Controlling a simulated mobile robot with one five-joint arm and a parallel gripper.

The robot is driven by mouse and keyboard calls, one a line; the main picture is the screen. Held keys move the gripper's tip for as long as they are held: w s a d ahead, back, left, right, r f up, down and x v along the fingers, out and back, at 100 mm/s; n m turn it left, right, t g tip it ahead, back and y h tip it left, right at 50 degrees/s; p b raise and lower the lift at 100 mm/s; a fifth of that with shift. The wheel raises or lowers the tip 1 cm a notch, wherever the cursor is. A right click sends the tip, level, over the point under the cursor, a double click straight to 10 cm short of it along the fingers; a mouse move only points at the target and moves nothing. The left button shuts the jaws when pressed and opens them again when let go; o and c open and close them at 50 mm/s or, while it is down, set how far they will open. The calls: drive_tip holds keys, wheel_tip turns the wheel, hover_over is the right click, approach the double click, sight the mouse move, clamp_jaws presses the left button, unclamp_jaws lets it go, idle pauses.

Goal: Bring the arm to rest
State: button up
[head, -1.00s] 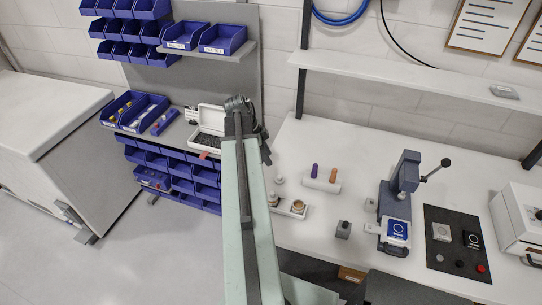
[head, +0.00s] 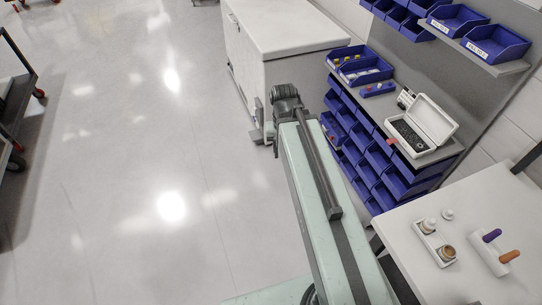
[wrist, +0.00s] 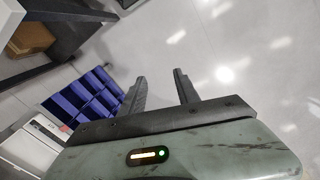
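My gripper (wrist: 160,88) shows in the wrist view with its two dark fingers apart and nothing between them. Bare floor lies behind the fingers. In the head view my arm reaches up the middle of the picture, and its dark end stands in front of the white cabinet and left of the blue bin rack. The fingers cannot be made out clearly in the head view.
A white cabinet (head: 290,30) stands behind the arm. The blue bins (head: 375,165) and an open white case (head: 425,125) are close on the right, with a white bench (head: 400,222) at lower right. Open floor (head: 130,150) fills the left. A dark cart (head: 15,90) stands at far left.

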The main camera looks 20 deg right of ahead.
drive_tip(key=a+n, duration=0.3)
drive_tip(key=a, duration=0.4)
wheel_tip(320, 180, down, 6)
drive_tip(key=b, duration=0.5)
drive_tip(key=shift+s+r+b, duration=0.1)
drive_tip(key=shift+r+b, duration=0.15)
drive_tip(key=shift+b, duration=0.05)
drive_tip(key=shift+d, duration=0.1)
